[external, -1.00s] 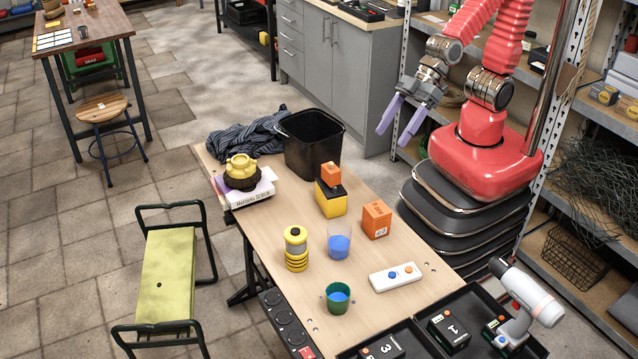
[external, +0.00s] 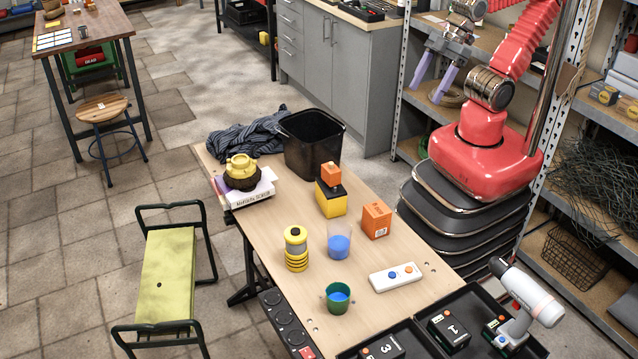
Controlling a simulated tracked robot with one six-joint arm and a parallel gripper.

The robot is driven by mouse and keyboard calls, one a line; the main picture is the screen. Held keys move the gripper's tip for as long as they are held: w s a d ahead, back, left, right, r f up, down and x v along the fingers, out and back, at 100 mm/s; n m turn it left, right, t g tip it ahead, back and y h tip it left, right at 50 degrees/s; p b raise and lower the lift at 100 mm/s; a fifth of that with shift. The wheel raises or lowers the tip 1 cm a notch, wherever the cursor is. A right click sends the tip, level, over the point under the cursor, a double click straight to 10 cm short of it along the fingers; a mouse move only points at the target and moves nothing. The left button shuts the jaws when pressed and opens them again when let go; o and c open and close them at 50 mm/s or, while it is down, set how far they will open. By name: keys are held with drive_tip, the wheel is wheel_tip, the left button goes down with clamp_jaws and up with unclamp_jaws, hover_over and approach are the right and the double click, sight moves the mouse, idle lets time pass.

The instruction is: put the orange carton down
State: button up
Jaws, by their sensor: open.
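The orange carton (external: 376,220) stands upright on the wooden workbench (external: 262,227), near its right edge. It has a printed label on its front face. My gripper (external: 428,92) is open and empty, with its two purple fingers spread. It is raised well above and behind the carton, in front of the shelving, and touches nothing.
A yellow box with an orange block (external: 331,174) on top stands left of the carton. A clear cup with blue contents (external: 339,243), a white two-button panel (external: 396,277) and a black bin (external: 312,145) are also nearby. Bare wood lies around the carton's front.

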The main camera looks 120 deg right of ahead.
drive_tip(key=shift+o, duration=0.4)
drive_tip(key=m+g+y, duration=0.4)
drive_tip(key=m+g, duration=0.1)
drive_tip(key=m, duration=1.3)
approach(377, 208)
wheel_tip(377, 208, up, 2)
drive_tip(key=d, duration=0.2)
drive_tip(key=shift+w+a+r+m+y, duration=0.1)
drive_tip(key=shift+a+m+y, duration=0.2)
drive_tip(key=shift+m, duration=0.2)
drive_tip(key=shift+x, duration=4.3)
